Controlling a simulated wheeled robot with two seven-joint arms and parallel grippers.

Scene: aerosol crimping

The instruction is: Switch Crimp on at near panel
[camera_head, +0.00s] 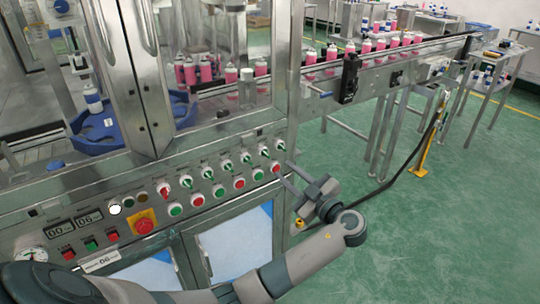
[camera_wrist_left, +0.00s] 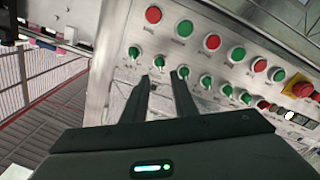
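The near panel (camera_head: 130,200) is a slanted metal face with a row of green-handled selector knobs (camera_head: 246,157) above a row of red and green round buttons (camera_head: 239,183). The labels are too small to read, so I cannot tell which knob is Crimp. My left gripper (camera_head: 287,173) is open and empty near the right end of these rows. In the left wrist view, its two fingers (camera_wrist_left: 161,75) point at the panel, with a green knob (camera_wrist_left: 158,60) seen between and just beyond the tips. Contact cannot be told. My right gripper is not in view.
A conveyor with pink cans (camera_head: 331,53) runs off right.

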